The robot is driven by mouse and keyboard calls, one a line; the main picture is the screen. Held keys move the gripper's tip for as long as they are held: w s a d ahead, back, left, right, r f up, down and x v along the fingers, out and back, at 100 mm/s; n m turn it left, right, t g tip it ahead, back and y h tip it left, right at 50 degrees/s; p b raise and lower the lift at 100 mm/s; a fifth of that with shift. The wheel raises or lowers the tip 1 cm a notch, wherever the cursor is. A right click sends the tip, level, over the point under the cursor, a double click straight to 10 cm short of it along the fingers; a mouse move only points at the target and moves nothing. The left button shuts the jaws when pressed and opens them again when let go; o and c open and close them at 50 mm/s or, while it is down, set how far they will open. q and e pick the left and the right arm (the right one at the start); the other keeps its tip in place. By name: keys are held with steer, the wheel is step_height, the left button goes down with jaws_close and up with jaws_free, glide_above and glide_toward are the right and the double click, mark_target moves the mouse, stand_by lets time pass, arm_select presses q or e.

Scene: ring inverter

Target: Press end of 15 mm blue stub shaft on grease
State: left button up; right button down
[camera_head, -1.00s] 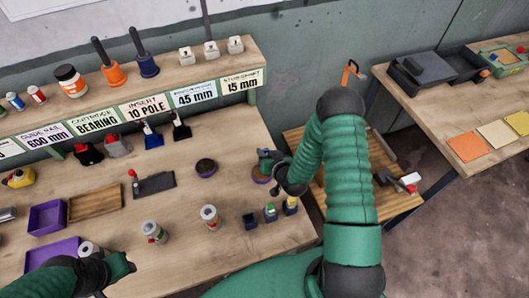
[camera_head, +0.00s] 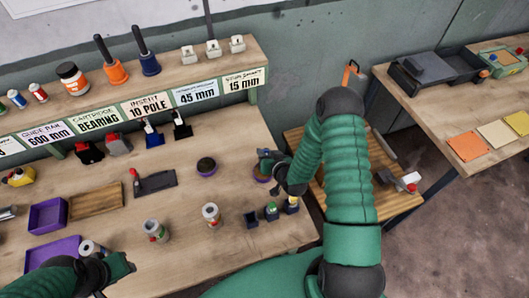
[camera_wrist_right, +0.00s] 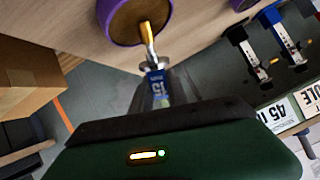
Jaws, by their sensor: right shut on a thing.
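My right gripper (camera_wrist_right: 160,92) is shut on the blue stub shaft (camera_wrist_right: 157,84), which shows a blue label reading 15, a metal flange and a gold-coloured end. In the right wrist view the gold end overlaps a round purple-rimmed dish (camera_wrist_right: 104,16) with brown contents. I cannot tell whether it touches them. In the head view my right gripper (camera_head: 267,163) is at this dish (camera_head: 262,179), and the held shaft is hardly visible. A second purple dish (camera_head: 206,166) with dark contents lies to its left. My left gripper (camera_head: 128,265) is low at the left, its jaws unclear.
Small dark holders (camera_head: 250,220) stand near the bench's right front corner, two with pieces in them. Two white cans (camera_head: 211,215) stand in front of the dishes. A labelled shelf (camera_head: 145,105) runs along the back. A wooden crate (camera_head: 305,145) is right of the bench.

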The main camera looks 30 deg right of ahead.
steer(key=shift+r+p, duration=2.5)
steer(key=shift+r, duration=0.95)
steer(key=shift+r, duration=0.1)
